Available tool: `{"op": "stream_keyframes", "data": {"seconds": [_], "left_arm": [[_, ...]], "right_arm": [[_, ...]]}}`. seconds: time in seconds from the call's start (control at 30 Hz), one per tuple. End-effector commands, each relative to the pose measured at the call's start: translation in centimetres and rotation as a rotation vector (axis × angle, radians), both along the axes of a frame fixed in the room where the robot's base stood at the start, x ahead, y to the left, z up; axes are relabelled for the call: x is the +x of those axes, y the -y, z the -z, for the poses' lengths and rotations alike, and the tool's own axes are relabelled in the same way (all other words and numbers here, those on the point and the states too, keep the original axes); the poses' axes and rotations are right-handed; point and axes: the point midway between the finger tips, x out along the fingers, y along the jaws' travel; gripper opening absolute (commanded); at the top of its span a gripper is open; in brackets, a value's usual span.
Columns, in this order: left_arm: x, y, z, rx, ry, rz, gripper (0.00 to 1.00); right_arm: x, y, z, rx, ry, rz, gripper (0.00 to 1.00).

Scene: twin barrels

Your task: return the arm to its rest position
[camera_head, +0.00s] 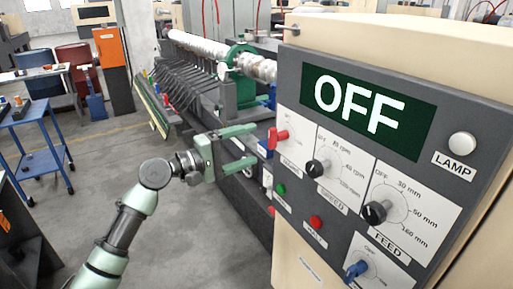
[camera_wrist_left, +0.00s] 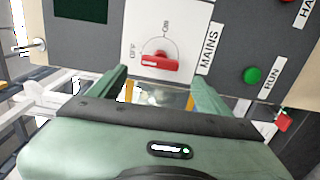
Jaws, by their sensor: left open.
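My left gripper (camera_head: 240,148) is open and empty, just left of the control panel in the head view. In the left wrist view its two green fingers (camera_wrist_left: 160,92) stand apart, in front of the panel. The red MAINS switch (camera_head: 278,138) is right of the upper fingertip, and I see a gap between them. The MAINS switch also shows in the left wrist view (camera_wrist_left: 160,62), beyond the fingertips, with its dial marked OFF and ON. The dark green display (camera_head: 360,102) reads OFF. My right gripper is not in view.
The panel (camera_head: 292,165) carries black SPEED (camera_head: 317,168) and FEED (camera_head: 375,212) knobs, a green button (camera_head: 281,189), a red button (camera_head: 316,222) and a blue switch (camera_head: 356,270). A machine with a long pale roller (camera_head: 200,46) stands behind. Open floor lies left, near a blue cart (camera_head: 35,135).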

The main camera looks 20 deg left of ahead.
Motion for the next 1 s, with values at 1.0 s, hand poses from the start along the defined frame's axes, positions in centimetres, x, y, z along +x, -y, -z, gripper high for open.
{"op": "stream_keyframes", "data": {"seconds": [1.0], "left_arm": [[0.7,-5.4,30.7,0.401,-0.261,-0.234,0.78]], "right_arm": [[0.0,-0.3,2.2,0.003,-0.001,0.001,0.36]]}}
